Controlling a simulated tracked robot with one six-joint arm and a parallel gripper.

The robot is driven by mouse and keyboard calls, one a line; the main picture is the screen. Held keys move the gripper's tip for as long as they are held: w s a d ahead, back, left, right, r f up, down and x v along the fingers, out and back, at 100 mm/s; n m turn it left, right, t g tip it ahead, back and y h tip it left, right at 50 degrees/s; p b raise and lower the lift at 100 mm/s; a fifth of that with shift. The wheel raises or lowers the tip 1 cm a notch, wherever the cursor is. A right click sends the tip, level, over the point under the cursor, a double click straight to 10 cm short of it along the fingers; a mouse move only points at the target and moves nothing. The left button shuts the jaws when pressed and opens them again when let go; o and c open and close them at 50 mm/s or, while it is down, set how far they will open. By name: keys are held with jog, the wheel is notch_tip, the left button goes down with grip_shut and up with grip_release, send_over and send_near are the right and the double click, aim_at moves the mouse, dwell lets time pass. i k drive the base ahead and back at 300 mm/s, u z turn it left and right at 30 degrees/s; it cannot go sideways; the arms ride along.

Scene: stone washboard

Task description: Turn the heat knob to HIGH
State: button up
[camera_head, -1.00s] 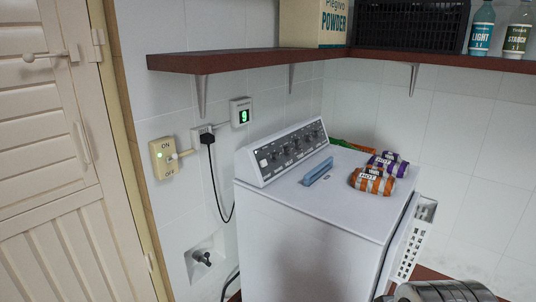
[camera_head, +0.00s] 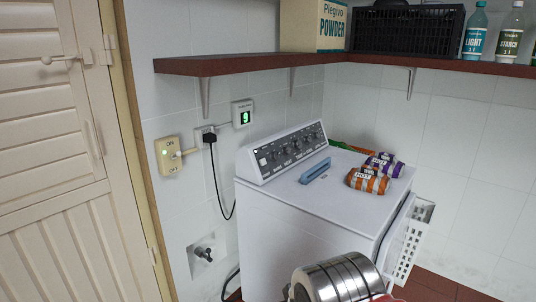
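The white washing machine (camera_head: 300,225) stands against the tiled wall in the middle of the view. Its raised control panel (camera_head: 290,152) at the back left edge of the top carries a row of several small dark knobs. Their labels and pointers are too small to read, so I cannot tell which is the heat knob or where it is set. A silver ribbed cylinder (camera_head: 335,280) of my arm shows at the bottom, in front of the machine and well below the panel.
A blue bar-shaped object (camera_head: 315,170) and orange and purple packets (camera_head: 368,180) lie on the machine's top. A brown shelf (camera_head: 225,65) overhangs behind. A plug with a black cord (camera_head: 214,165) and a switch (camera_head: 168,155) are on the left wall. A white basket (camera_head: 412,245) is at right.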

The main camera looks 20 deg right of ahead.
aim_at(286, 150)
jog(key=u, duration=0.15)
jog(key=i, duration=2)
